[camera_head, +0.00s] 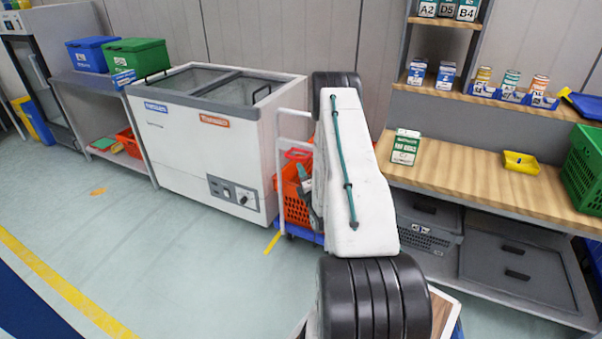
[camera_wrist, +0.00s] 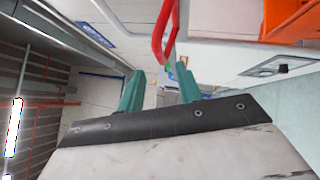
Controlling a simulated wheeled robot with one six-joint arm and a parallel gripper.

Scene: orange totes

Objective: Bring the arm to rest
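My gripper (camera_wrist: 158,70) shows in the wrist view with two teal fingers spread apart and a gap between them. A red loop-shaped handle (camera_wrist: 160,38) appears just beyond the fingertips, near the right finger; I cannot tell whether it touches. In the head view my white arm stands upright in the middle and hides most of the gripper. Only a bit of teal shows at the arm's left edge, beside an orange basket (camera_head: 296,208).
The basket sits on a blue trolley with a white handle (camera_head: 281,150). A white chest freezer (camera_head: 185,155) stands left of it. A wooden workbench (camera_head: 465,175) with a green-and-white box (camera_head: 405,147) and yellow tray (camera_head: 521,162) is at right. Floor at left is clear.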

